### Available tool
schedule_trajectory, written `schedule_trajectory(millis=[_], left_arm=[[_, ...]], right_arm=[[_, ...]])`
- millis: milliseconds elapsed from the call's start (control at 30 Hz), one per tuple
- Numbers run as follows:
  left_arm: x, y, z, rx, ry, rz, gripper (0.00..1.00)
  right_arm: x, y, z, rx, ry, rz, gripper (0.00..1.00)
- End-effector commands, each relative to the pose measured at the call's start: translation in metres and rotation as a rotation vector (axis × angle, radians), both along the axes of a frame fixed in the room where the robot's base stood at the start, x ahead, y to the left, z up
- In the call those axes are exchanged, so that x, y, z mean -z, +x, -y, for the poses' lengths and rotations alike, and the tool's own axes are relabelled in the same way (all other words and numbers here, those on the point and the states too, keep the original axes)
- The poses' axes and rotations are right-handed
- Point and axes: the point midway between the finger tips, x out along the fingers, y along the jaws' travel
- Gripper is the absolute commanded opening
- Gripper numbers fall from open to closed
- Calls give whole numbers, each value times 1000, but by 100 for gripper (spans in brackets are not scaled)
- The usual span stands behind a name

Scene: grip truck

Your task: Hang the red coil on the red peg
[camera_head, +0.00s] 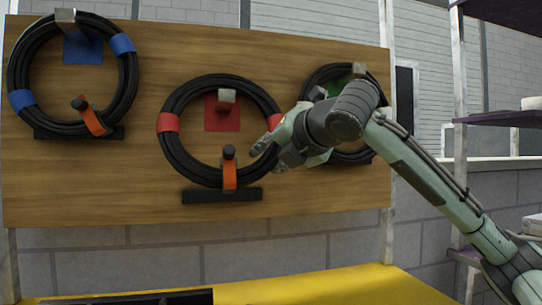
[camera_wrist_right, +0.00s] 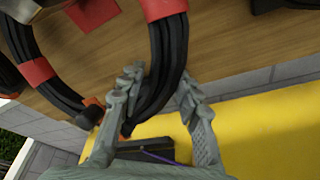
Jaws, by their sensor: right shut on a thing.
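The red coil (camera_head: 178,150) is a black cable loop with red bands, upright against the wooden board. It also shows in the wrist view (camera_wrist_right: 172,55). The red peg (camera_head: 226,96) is a pale stub on a red square, seen inside the loop just under its top. I cannot tell whether the coil rests on it. My right gripper (camera_head: 266,150) is at the coil's right side, and in the wrist view its fingers (camera_wrist_right: 160,90) are on both sides of the cable, shut on it. My left gripper is not in view.
A blue-banded coil (camera_head: 18,70) hangs at the left of the board (camera_head: 150,60). A green-banded coil (camera_head: 318,78) is at the right, partly behind my arm. An orange strap (camera_head: 229,176) and black ledge (camera_head: 222,196) are at the red coil's bottom. A yellow surface (camera_head: 330,285) lies below.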

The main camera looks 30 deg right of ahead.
Motion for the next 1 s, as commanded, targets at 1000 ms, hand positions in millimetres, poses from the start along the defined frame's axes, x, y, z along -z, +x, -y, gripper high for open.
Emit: schedule_trajectory(millis=[1000], left_arm=[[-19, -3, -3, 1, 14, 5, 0]], right_arm=[[29, 7, 4, 8, 4, -11, 0]])
